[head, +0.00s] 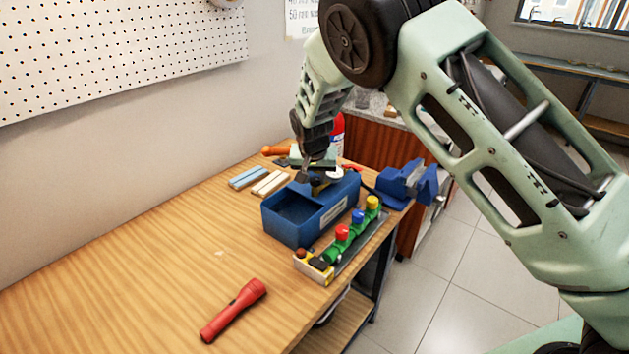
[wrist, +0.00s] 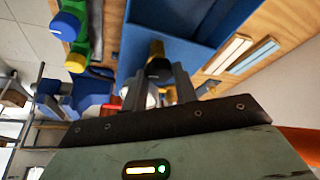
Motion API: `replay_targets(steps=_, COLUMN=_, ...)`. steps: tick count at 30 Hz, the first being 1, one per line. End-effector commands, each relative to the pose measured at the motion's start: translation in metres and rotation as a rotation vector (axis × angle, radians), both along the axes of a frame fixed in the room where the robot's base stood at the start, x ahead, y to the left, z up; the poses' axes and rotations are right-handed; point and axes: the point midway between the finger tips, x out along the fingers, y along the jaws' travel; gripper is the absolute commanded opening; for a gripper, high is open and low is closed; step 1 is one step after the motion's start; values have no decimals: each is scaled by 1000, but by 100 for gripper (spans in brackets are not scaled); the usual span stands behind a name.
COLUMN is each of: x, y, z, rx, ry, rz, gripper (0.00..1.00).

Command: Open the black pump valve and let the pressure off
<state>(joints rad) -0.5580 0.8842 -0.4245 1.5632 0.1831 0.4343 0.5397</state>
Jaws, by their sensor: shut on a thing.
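The blue pump (head: 290,229) is an open-topped box on the wooden bench, and its blue wall also fills the upper middle of the wrist view (wrist: 140,22). The black pump valve (wrist: 158,67) is a small dark knob with a brass-coloured part behind it. My gripper (wrist: 159,82) has one finger on each side of the knob and is shut on it. In the head view my gripper (head: 312,176) reaches down over the far end of the pump, and it partly hides the valve there. I cannot tell which way the knob is turned.
A green manifold (head: 330,255) with red, blue and yellow caps stands close along the pump's right side. A blue vise (head: 405,183) is beyond it. Light-coloured bars (head: 270,183) lie left of the pump. A red flashlight (head: 233,310) lies in front. The bench's left side is clear.

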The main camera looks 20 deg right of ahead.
Motion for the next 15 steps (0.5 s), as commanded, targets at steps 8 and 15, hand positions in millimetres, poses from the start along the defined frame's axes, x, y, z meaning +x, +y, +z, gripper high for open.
replay_targets(steps=8, x=0, y=-4, z=-3, rx=4, ry=-4, rz=251, gripper=6)
replay_targets(steps=15, x=0, y=-6, z=-2, rx=3, ry=-3, rz=479, gripper=6)
